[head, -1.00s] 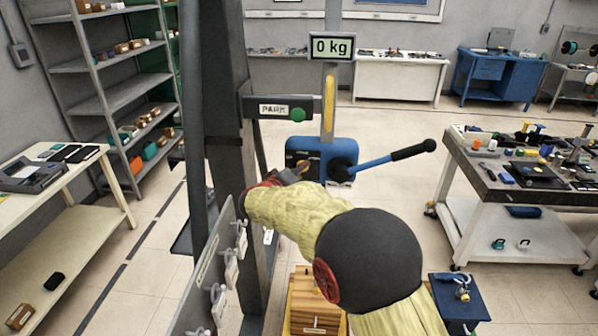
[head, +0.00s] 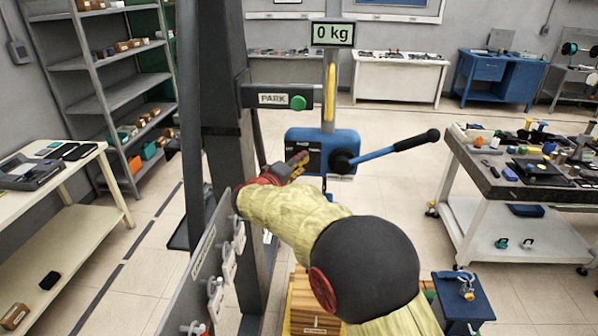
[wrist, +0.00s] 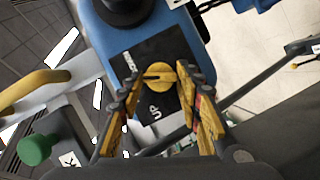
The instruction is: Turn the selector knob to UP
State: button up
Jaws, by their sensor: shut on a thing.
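The selector knob (wrist: 160,76) is yellow with a dark line across it, on a black panel (wrist: 147,52) of the blue box (wrist: 185,27). The word UP is printed on the panel just below the knob in the wrist view; another label at upper left is too small to read. The knob's dark line runs roughly level and does not point straight at UP. My gripper (wrist: 158,90) has its yellow fingers on both sides of the knob, shut on it. In the head view, my gripper (head: 298,164) is at the left face of the blue box (head: 318,143), and the knob is hidden.
A blue lever with a black grip (head: 410,143) sticks out right of the box. A grey bar marked PARK with a green button (head: 298,103) is above it, beside a dark column (head: 222,80). A 0 kg display (head: 332,34) stands on top.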

jog(key=n+b, duration=0.1)
jog(key=f+n+b, duration=0.1)
jog(key=b, duration=0.1)
jog(key=shift+t+h, duration=0.3)
jog(key=shift+t, duration=0.1)
jog(key=n+t+b, duration=0.1)
jog(key=n+b, duration=0.2)
jog(key=shift+n+h, duration=0.3)
jog(key=n+t+b, duration=0.1)
jog(key=n, duration=0.1)
jog(key=shift+f+n+b, duration=0.15)
jog(key=shift+n+b, duration=0.15)
jog(key=shift+n, duration=0.1)
jog(key=shift+n+t+b, duration=0.65)
jog(key=shift+n+t, duration=0.25)
jog(key=shift+n, duration=1.2)
jog(key=shift+y, duration=0.4)
jog(key=o, duration=1.2)
jog(key=shift+c, duration=0.2)
